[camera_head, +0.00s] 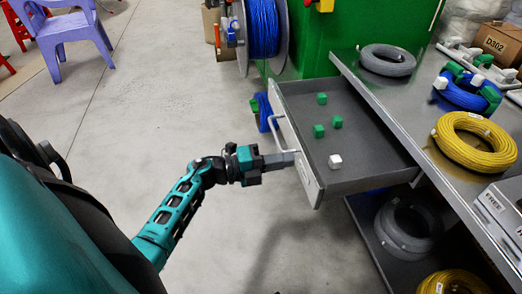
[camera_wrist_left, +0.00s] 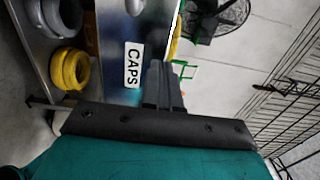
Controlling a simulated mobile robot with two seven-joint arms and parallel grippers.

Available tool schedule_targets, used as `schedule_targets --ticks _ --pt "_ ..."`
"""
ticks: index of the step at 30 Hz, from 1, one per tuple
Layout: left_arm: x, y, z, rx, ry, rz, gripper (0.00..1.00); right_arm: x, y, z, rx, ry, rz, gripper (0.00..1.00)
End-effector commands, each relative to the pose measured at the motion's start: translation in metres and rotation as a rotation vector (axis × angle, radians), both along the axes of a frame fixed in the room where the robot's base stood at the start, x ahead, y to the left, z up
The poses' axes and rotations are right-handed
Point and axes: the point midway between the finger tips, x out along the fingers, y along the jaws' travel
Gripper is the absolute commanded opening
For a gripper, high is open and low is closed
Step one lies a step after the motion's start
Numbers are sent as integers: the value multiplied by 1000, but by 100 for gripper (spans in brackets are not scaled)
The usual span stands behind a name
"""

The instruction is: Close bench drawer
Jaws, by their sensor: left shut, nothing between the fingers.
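The bench drawer (camera_head: 345,160) stands pulled out to the left from under the grey bench top (camera_head: 400,112) in the head view. Its pale front carries a bar handle (camera_head: 275,130). A white cube (camera_head: 335,161) and several green cubes lie inside the drawer. My left gripper (camera_head: 291,159) is shut and empty, its fingertips at the drawer front near the handle's lower end. I cannot tell whether they touch. In the left wrist view the gripper's dark fingers (camera_wrist_left: 162,84) lie beside the front's CAPS label (camera_wrist_left: 133,65). My right gripper is not in view.
Grey, blue and yellow cable coils (camera_head: 474,141) lie on the bench. More coils (camera_head: 408,228) sit on the shelf below. A blue cable reel (camera_head: 263,28) stands behind the drawer. A purple chair (camera_head: 66,38) is far left. The floor left of the drawer is open.

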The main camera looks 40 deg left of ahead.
Motion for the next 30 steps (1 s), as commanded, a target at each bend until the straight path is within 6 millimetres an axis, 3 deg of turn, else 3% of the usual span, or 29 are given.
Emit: schedule_targets --ticks 6,23,30 --pt "15 -13 0 -1 0 0 0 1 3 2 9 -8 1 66" --pt "20 -18 1 0 0 0 0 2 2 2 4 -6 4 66" --pt "35 -42 1 0 1 -2 0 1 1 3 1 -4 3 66"
